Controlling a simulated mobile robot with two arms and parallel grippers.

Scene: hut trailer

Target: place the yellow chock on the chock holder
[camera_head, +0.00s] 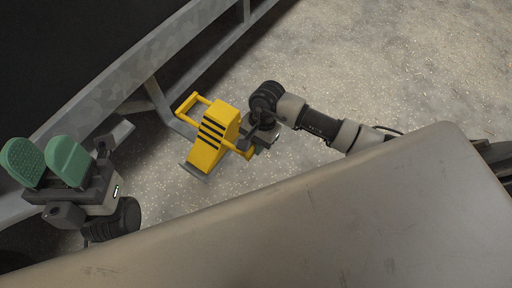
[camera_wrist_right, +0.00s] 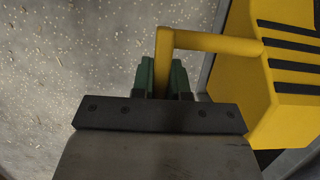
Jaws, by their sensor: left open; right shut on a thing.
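The yellow chock (camera_head: 212,135) has black stripes and yellow bar handles at both ends. My right gripper (camera_head: 254,146) is shut on the handle at its right end. In the right wrist view the chock (camera_wrist_right: 285,100) is at the right, and its handle bar runs down between the green fingers of my right gripper (camera_wrist_right: 162,80). A grey metal bracket (camera_head: 194,172), likely the chock holder, shows at the chock's lower left; the chock hides most of it, and I cannot tell whether they touch. My left gripper (camera_head: 45,162) is open and empty at the far left, green pads apart.
A grey metal frame rail (camera_head: 150,55) runs diagonally across the upper left, with a strut (camera_head: 158,98) near the chock. A large beige-grey surface (camera_head: 330,220) fills the lower part. Open speckled ground (camera_head: 400,60) lies at the upper right.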

